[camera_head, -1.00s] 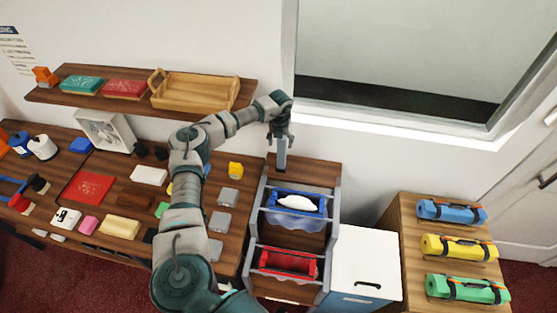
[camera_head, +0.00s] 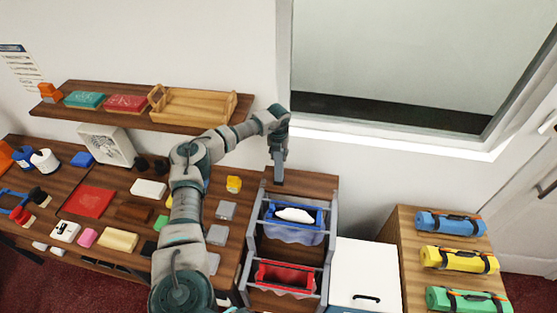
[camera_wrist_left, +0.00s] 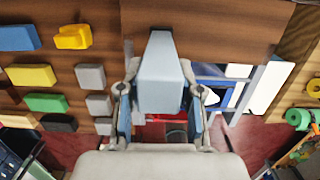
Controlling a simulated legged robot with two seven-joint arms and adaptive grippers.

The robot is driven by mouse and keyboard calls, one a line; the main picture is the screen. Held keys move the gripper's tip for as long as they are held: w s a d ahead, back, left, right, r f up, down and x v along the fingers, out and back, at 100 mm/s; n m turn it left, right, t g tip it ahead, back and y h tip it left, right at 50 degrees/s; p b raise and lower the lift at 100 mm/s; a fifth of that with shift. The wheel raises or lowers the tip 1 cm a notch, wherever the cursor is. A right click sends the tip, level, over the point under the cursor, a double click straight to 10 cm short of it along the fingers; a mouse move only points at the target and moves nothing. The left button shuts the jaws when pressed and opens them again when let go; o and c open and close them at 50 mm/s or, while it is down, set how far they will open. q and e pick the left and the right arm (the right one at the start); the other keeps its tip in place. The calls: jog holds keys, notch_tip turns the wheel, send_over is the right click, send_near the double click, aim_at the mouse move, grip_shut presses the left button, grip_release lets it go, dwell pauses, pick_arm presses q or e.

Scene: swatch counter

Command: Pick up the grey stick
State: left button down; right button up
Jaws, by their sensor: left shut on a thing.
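The grey stick (camera_head: 279,170) hangs upright below my left gripper (camera_head: 278,150), above the back of the rack with the blue and red bins. In the left wrist view the grey stick (camera_wrist_left: 160,75) is a pale blue-grey bar between the two fingers of my left gripper (camera_wrist_left: 160,98). The gripper is shut on it. The stick looks clear of the wooden top behind it, though the gap is hard to judge. My right gripper is in neither view.
A rack holds a blue bin (camera_head: 292,233) with a white item and a red bin (camera_head: 284,278). A counter with several coloured swatches, including a red one (camera_head: 89,202), lies left. A shelf with a wooden tray (camera_head: 190,105) is above. A white cabinet (camera_head: 362,265) stands right.

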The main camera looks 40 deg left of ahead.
pick_arm(q)
jog(key=r, duration=0.1)
jog(key=r+b, duration=0.1)
jog(key=shift+s+d+r, duration=0.15)
jog(key=shift+d+r, duration=0.15)
jog(key=shift+r, duration=0.05)
jog(key=s+d+r+b, duration=0.1)
jog(key=s+d+b, duration=0.3)
jog(key=s+d, duration=0.6)
jog(key=shift+s+d+r, duration=0.25)
jog(key=shift+s+r, duration=0.15)
jog(key=shift+s, duration=0.2)
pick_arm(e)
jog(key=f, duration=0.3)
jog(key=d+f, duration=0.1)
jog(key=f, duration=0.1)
pick_arm(q)
jog(key=shift+a, duration=0.1)
